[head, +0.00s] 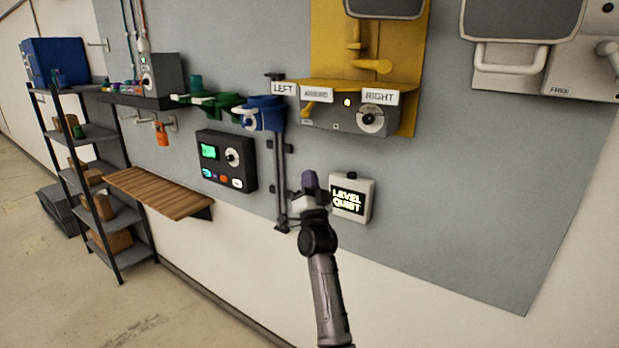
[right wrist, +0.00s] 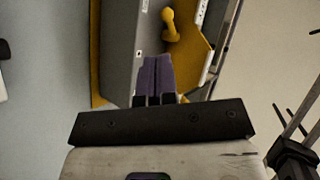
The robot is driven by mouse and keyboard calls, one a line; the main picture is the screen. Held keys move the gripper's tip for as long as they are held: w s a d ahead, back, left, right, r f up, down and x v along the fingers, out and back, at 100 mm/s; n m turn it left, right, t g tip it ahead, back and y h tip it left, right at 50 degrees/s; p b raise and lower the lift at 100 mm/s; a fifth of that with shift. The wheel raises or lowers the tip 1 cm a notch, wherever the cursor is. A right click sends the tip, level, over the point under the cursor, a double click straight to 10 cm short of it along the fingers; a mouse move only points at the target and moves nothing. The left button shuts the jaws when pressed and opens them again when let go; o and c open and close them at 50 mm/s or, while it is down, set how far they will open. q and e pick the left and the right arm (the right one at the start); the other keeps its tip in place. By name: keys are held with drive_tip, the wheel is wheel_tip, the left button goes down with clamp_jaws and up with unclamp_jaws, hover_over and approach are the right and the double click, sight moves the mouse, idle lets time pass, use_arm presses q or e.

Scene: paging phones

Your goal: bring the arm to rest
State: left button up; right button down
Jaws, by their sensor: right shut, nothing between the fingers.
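My right gripper (head: 309,183) is in front of the grey wall panel (head: 420,230), just left of a white box (head: 353,197) whose screen reads "LEVEL QUIET". Its purple fingers are together and empty; they also show shut in the right wrist view (right wrist: 156,75). My right arm reaches up from the bottom middle of the head view. In the right wrist view, the grey and yellow unit (right wrist: 145,40) is beyond the fingertips, and I see no contact there. My left gripper is not in the head view.
Above the gripper is a yellow-backed unit (head: 345,119) with LEFT and RIGHT labels and a dial. A black control box (head: 226,160), a wooden shelf (head: 160,192) and a metal rack (head: 96,131) are to the left. The lower right panel is clear.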

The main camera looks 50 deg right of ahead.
idle(0.4)
drive_tip(key=w+f+n+y, duration=0.4)
drive_tip(key=f+n+y, duration=0.1)
drive_tip(key=y, duration=0.2)
drive_tip(key=s+a+r+n+g+y, duration=0.1)
drive_tip(key=s+a+n+g+y, duration=0.15)
drive_tip(key=a+n+y, duration=0.6)
drive_tip(key=s+a+f+n+g, duration=0.1)
drive_tip(key=s+a+f+g, duration=0.1)
drive_tip(key=s+a+f, duration=0.45)
drive_tip(key=s+a+f+n+g, duration=0.1)
drive_tip(key=s+a+f+g, duration=0.15)
drive_tip(key=a+f, duration=0.65)
drive_tip(key=s+a+f+n+g+y, duration=0.2)
drive_tip(key=s+a+f+g+y, duration=0.1)
drive_tip(key=s+a+f, duration=0.95)
drive_tip(key=s+a+f+g, duration=0.1)
drive_tip(key=s+f+g, duration=0.2)
drive_tip(key=s+f, duration=0.4)
drive_tip(key=s+f+g, duration=0.2)
drive_tip(key=s+f, duration=0.3)
drive_tip(key=s, duration=0.5)
wheel_tip(320, 180, up, 24)
drive_tip(key=p, duration=2.4)
drive_tip(key=shift+w+a+f+n, duration=0.15)
drive_tip(key=shift+w+a+n, duration=0.1)
drive_tip(key=shift+n, duration=0.1)
